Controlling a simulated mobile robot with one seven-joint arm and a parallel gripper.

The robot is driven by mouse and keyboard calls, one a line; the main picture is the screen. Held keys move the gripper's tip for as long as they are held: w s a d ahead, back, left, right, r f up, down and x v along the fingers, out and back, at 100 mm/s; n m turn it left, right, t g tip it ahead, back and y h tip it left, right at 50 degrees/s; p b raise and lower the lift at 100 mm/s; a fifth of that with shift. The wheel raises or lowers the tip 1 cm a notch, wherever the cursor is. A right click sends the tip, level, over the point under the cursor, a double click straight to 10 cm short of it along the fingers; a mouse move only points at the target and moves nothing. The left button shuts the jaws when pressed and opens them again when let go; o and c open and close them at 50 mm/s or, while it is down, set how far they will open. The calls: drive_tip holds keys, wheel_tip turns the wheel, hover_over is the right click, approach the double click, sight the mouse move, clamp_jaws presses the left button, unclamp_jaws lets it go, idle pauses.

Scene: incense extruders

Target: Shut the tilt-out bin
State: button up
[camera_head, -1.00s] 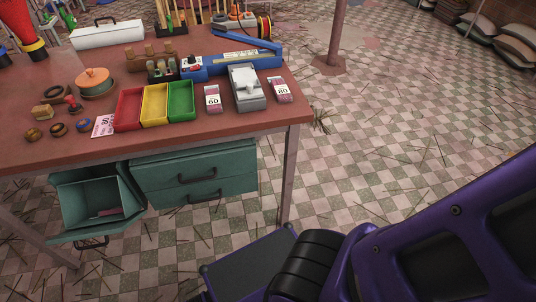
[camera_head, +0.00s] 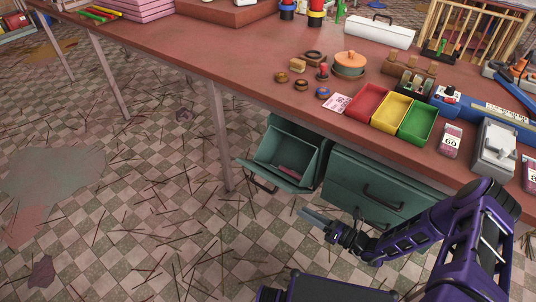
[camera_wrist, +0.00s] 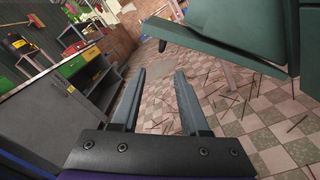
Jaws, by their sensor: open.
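The green tilt-out bin (camera_head: 275,147) hangs under the left part of the red table's drawer unit in the head view. It is tilted out and open, with a dark handle (camera_head: 262,184) on its front and a small pinkish thing (camera_head: 292,172) inside. My gripper (camera_head: 306,213) is below and slightly right of the bin in that view, apart from it, pointing left. In the wrist view my gripper (camera_wrist: 160,76) is open, with nothing between its fingers. A green panel, apparently the bin (camera_wrist: 215,45), fills the upper right there, beyond the right finger.
Closed green drawers (camera_head: 372,195) with handles stand right of the bin, close to my arm. A table leg (camera_head: 220,135) stands left of it. The tabletop (camera_head: 235,72) is above. The checkered floor before the bin is open, strewn with thin sticks.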

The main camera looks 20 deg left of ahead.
sight(253, 182)
drive_tip(key=b+x, duration=0.1)
drive_tip(key=x, duration=1.6)
drive_tip(key=shift+w+a+f, duration=0.15)
drive_tip(key=shift+w+a, duration=0.1)
drive_tip(key=shift+w, duration=0.05)
drive_tip(key=shift+c, duration=0.3)
clamp_jaws()
idle(0.3)
